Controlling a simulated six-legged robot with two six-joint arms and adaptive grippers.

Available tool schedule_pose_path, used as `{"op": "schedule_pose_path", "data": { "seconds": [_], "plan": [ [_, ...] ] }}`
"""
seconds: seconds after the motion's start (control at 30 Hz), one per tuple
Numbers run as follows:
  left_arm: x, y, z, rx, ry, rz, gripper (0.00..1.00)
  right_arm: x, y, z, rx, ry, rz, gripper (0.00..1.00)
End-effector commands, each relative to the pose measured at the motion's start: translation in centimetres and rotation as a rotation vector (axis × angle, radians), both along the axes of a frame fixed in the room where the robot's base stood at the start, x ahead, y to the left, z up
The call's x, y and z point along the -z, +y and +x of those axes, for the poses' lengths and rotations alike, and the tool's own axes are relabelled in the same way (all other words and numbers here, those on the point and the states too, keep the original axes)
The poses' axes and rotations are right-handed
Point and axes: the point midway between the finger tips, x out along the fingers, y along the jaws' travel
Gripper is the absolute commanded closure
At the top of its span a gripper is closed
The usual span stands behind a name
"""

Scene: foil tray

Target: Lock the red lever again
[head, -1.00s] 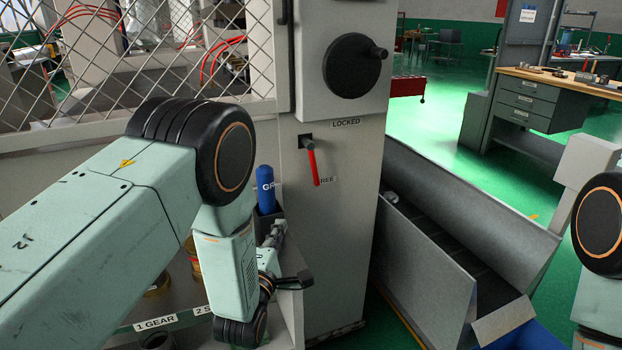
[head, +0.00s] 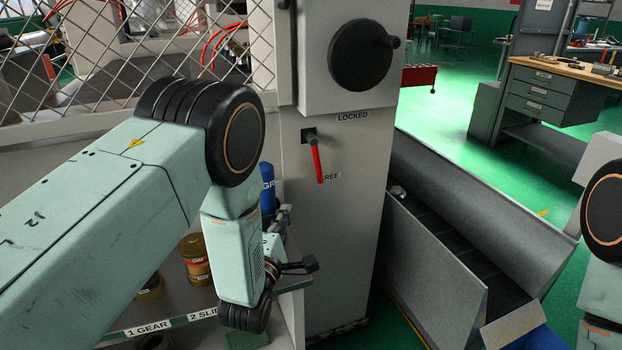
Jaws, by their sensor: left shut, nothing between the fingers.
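The red lever (head: 319,163) sits on the front of the grey cabinet (head: 345,235). It hangs down from a dark pivot, tilted slightly, with its tip beside the partly covered FREE label (head: 333,176). The LOCKED label (head: 352,117) is above and to the right of the pivot. My left gripper (head: 312,264) is shut and empty, below the lever and apart from it, in front of the cabinet. My right arm shows at the right edge, but its gripper is out of view.
A black handwheel (head: 362,55) with a knob sticks out above the lever. A grey metal chute (head: 430,255) stands right of the cabinet. A shelf with cans (head: 196,260) and a blue bottle (head: 267,188) lies behind my left arm. A wire mesh guard (head: 140,70) is at upper left.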

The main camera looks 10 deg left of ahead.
Motion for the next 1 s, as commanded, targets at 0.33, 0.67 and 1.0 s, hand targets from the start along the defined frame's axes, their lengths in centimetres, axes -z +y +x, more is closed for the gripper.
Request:
{"op": "schedule_pose_path", "data": {
  "seconds": [0.33,0.67,1.0],
  "plan": [
    [-0.2,0.0,2.4,-0.001,-0.005,-0.001,1.0,0.6,0.0,0.0,0.0,0.0,0.0,0.6],
    [-0.7,0.1,8.7,-0.001,-0.005,-0.001,1.0,2.2,0.0,0.0,0.0,0.0,0.0,0.6],
    [-1.4,-2.1,12.6,0.002,-0.002,0.001,1.0,3.5,0.0,0.0,0.0,0.0,0.0,0.6]
  ]
}}
